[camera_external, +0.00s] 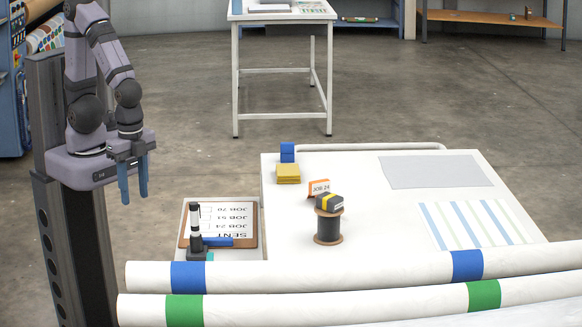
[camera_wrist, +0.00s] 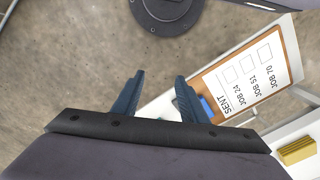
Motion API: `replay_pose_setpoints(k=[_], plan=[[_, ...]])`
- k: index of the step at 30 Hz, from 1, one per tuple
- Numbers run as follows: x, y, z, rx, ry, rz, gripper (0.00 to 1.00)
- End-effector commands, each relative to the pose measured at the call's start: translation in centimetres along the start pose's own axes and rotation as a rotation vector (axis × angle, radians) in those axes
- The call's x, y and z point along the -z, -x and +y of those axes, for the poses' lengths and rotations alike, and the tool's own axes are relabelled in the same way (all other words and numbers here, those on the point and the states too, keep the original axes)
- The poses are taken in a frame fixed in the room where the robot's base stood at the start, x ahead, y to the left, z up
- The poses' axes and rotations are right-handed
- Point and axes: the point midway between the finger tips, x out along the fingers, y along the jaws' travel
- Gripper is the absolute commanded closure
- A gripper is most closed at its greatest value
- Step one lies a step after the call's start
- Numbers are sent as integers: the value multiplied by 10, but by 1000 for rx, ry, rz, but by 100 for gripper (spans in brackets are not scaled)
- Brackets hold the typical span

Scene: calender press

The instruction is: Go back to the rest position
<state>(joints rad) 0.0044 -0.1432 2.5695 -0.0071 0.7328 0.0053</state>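My gripper (camera_external: 133,180) hangs in the air at the left in the external view, with its blue fingers pointing down. It is clear of the white table and to the left of the clipboard. In the wrist view the two blue fingers (camera_wrist: 157,98) stand apart with nothing between them, so the gripper is open and empty. My arm is folded close to its column.
The white table (camera_external: 350,210) holds a yellow block stack (camera_external: 288,173), a blue cube (camera_external: 287,152) and a dark spool (camera_external: 328,225). Two rollers (camera_external: 345,275) cross the front.

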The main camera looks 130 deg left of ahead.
Motion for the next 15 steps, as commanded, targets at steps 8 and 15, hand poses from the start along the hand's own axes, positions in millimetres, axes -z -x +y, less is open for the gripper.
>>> replay_pose_setpoints(k=[8, 15], plan=[[5, 79, -1, 3, 6, 16, 61], [4, 128, -1, 3, 8, 17, 61]])
